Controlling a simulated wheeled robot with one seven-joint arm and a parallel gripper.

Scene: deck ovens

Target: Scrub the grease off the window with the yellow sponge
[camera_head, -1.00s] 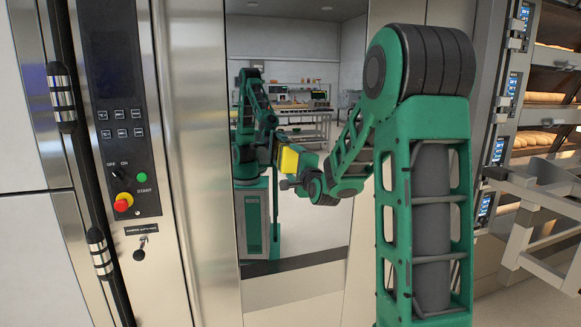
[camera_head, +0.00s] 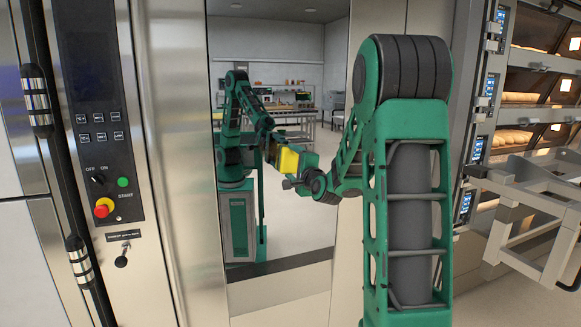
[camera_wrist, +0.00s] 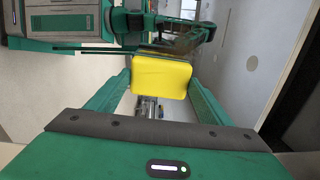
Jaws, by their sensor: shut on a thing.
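The yellow sponge (camera_head: 287,161) is in my gripper (camera_head: 299,160), in front of the tall window (camera_head: 300,235) in the oven door. In the wrist view the sponge (camera_wrist: 161,77) sits between the two green fingers, which are shut on it. The window mirrors my arm and the room. The mirrored gripper shows close beside the sponge; I cannot tell whether the sponge touches the glass. No grease is clearly visible on the glass, and part of the window behind my arm is hidden.
A control panel (camera_head: 95,110) with a red and yellow button (camera_head: 103,208) is left of the window. A black door handle bar (camera_head: 60,165) stands farther left. Deck ovens with bread (camera_head: 515,140) and a pale metal frame (camera_head: 535,190) stand at right.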

